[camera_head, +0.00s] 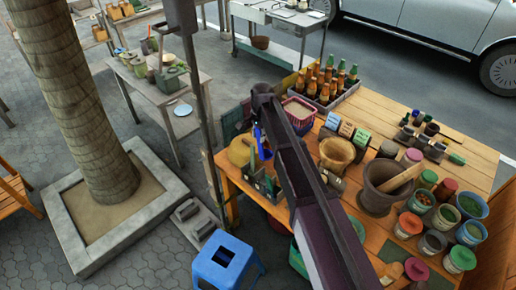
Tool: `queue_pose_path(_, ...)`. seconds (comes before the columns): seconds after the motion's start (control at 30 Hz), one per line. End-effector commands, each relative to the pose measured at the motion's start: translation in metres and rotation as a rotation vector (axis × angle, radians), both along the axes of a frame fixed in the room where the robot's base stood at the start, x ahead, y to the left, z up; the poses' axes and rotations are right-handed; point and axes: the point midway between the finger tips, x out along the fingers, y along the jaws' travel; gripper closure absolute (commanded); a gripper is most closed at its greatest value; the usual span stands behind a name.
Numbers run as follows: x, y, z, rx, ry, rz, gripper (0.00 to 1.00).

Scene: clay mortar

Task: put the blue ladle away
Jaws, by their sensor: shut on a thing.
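The blue ladle (264,152) shows as a small strip of bright blue beside the far end of my arm, above the left end of the wooden table (455,169). My gripper (259,129) is at that end of the arm, small and partly hidden by my own links. It is shut on the blue ladle. A dark caddy (262,184) with upright items stands on the table just below the ladle. I cannot tell whether the ladle touches the caddy or hangs above it.
A yellow round pot (240,151) is left of the ladle. A pink basket (299,113), a bottle crate (325,99), a wooden mortar (337,151), a clay mortar (380,189) and several spice tubs crowd the table. A post (205,105) and blue stool (226,262) stand left.

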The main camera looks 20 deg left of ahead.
Motion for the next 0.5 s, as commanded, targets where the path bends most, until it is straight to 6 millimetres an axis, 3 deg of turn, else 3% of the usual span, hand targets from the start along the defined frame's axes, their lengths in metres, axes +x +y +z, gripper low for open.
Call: queue_pose_path(0.5,-0.003,0.006,-0.048,0.000,0.000,0.008,1.00)
